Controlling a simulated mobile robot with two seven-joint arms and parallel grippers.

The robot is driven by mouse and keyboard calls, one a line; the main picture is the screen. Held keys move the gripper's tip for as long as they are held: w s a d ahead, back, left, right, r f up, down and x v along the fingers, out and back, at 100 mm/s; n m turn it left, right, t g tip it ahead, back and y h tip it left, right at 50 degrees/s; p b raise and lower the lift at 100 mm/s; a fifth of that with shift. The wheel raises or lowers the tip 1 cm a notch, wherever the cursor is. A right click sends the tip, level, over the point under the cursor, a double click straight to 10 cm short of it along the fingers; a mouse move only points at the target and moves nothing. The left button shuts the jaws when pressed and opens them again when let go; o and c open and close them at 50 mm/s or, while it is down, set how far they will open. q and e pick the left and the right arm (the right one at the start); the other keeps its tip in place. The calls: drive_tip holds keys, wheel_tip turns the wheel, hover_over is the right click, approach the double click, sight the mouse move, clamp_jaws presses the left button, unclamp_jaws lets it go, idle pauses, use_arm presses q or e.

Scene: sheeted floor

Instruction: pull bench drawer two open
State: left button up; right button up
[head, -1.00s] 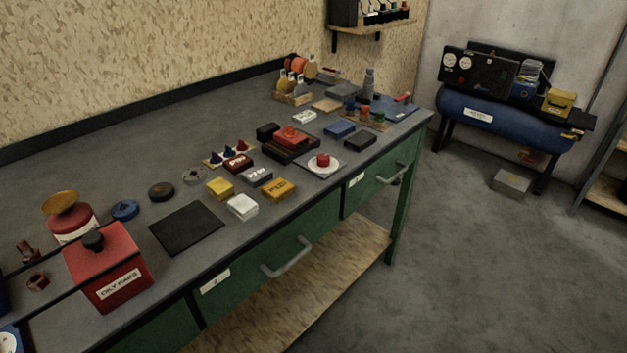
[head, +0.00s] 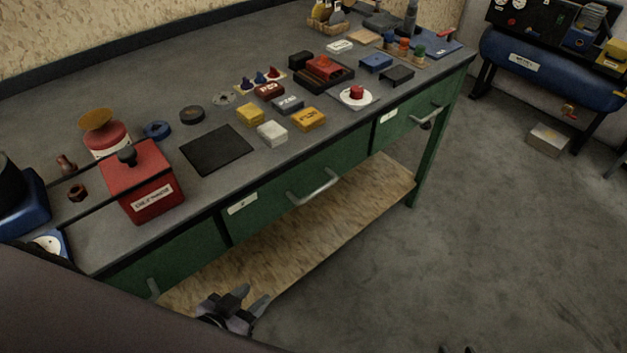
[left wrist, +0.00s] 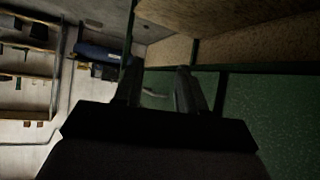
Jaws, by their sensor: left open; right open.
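The workbench (head: 330,85) has three green drawers in a row. The middle drawer (head: 270,208) is shut and has a white label (head: 242,204) and a grey bar handle (head: 313,188); the label's mark is too small to read surely. My left gripper (head: 256,295) is open and empty, low in front of the bench, below and nearer than that handle and apart from it. In the left wrist view a pale handle (left wrist: 155,93) shows beyond and between the open fingers. Dark tips of my right gripper (head: 457,349) just show at the bottom edge; the rest is out of view.
The left drawer's handle (head: 153,288) and the right drawer's handle (head: 427,115) also stick out. A wooden lower shelf (head: 345,215) lies under the drawers. A red box (head: 150,185) and small items cover the top.

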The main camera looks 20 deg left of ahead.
use_arm(q)
drive_tip(key=w+d+f+n+t+h+b, duration=0.15)
drive_tip(key=w+n+t+b, duration=0.3)
drive_tip(key=w+b, duration=0.65)
drive_tip(key=n+t+h+b, duration=0.1)
drive_tip(key=n+t+b, duration=0.5)
drive_tip(key=b, duration=0.5)
approach(313, 192)
drive_tip(key=w+r+g, duration=0.1)
drive_tip(key=w, duration=0.2)
drive_tip(key=shift+n, duration=0.25)
drive_tip(key=shift+d+b+x, duration=0.15)
drive_tip(key=shift+b+x, duration=0.1)
drive_tip(key=shift+x, duration=1.45)
drive_tip(key=shift+d+b+x, duration=0.15)
drive_tip(key=shift+b+x, duration=0.1)
drive_tip(key=shift+x, duration=1.5)
use_arm(e)
drive_tip(key=w+a+f+y, duration=0.1)
drive_tip(key=a+f, duration=0.1)
drive_tip(key=f, duration=0.5)
drive_tip(key=w+a+f+n, duration=0.1)
drive_tip(key=w+a+f, duration=0.1)
drive_tip(key=f, duration=0.5)
drive_tip(key=shift+a+t+y, duration=0.4)
drive_tip(key=shift+a, duration=0.1)
use_arm(q)
drive_tip(key=shift+s, duration=0.1)
use_arm(e)
drive_tip(key=shift+f, duration=0.1)
